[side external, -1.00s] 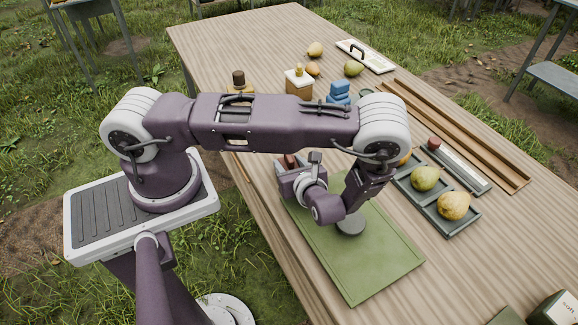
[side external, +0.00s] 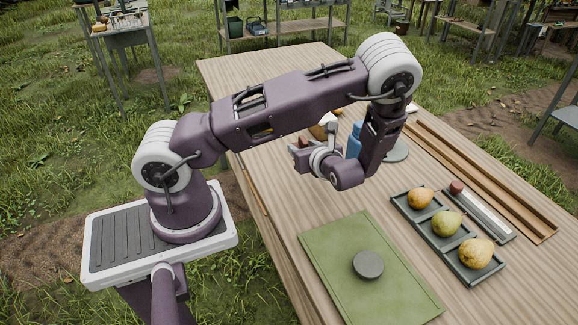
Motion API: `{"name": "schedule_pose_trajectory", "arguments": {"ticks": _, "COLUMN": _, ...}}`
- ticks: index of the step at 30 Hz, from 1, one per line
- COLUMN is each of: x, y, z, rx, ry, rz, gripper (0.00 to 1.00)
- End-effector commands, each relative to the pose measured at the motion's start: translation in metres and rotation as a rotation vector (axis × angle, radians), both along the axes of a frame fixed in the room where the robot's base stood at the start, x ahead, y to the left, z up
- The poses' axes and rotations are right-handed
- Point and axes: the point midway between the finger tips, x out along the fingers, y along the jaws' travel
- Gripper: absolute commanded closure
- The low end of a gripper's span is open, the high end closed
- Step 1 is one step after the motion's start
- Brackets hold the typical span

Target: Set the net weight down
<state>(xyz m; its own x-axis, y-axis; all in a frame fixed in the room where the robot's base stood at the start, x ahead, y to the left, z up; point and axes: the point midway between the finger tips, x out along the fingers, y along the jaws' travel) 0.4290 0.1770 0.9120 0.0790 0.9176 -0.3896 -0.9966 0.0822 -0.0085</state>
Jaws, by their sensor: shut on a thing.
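My gripper (side external: 305,155) is raised above the table, left of the blue object, and points towards the left of the picture. It is shut on a small reddish-brown thing (side external: 301,142), mostly hidden by the fingers; I cannot tell whether this is the net weight. A dark grey round disc (side external: 368,264) lies flat on the green mat (side external: 330,250), clear of my gripper.
A dark tray (side external: 428,227) with three pears stands right of the mat. Behind it are a pale strip (side external: 487,218) with a red knob and long brown rails (side external: 490,185). A blue object (side external: 354,140) and a grey round plate (side external: 397,150) are partly hidden behind my arm.

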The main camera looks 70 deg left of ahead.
Motion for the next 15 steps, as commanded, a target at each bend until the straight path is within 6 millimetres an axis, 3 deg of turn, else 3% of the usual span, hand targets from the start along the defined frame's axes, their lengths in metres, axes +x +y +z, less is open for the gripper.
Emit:
{"name": "schedule_pose_trajectory", "arguments": {"ticks": 3, "x": -0.001, "y": 0.058, "z": 0.001, "rx": 0.003, "ry": 0.0, "rz": 0.049, "gripper": 1.0}}
{"name": "schedule_pose_trajectory", "arguments": {"ticks": 6, "x": -0.004, "y": 0.096, "z": 0.003, "rx": 0.007, "ry": 0.003, "rz": 0.07, "gripper": 1.0}}
{"name": "schedule_pose_trajectory", "arguments": {"ticks": 10, "x": -0.009, "y": 0.12, "z": -0.001, "rx": 0.009, "ry": 0.009, "rz": 0.082, "gripper": 1.0}}
{"name": "schedule_pose_trajectory", "arguments": {"ticks": 15, "x": -0.009, "y": 0.123, "z": -0.039, "rx": 0.008, "ry": 0.011, "rz": 0.082, "gripper": 1.0}}
